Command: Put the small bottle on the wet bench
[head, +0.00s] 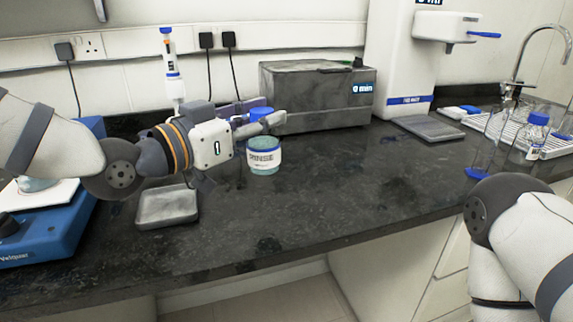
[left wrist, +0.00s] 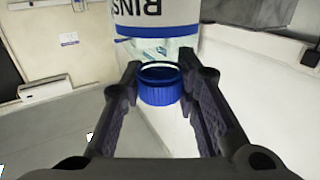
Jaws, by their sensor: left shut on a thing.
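The small bottle (head: 264,158) has a pale body, a white label with dark lettering and a blue cap. My left gripper (head: 262,123) reaches in from the left and is shut on its upper part. In the left wrist view the bottle (left wrist: 157,22) shows large, with the blue cap (left wrist: 160,88) between the two fingers of my left gripper (left wrist: 163,82). The bottle looks upright in the head view. I cannot tell whether its base touches the dark worktop (head: 330,190). My right arm shows at the lower right, but its gripper is out of view.
A dark grey box (head: 315,98) stands behind the bottle. A small grey tray (head: 167,206) and a blue device (head: 45,235) are at left. A white dispenser (head: 400,65), glassware, another blue-capped bottle (head: 537,130) and a white rack (head: 505,125) are at right. The middle worktop is clear.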

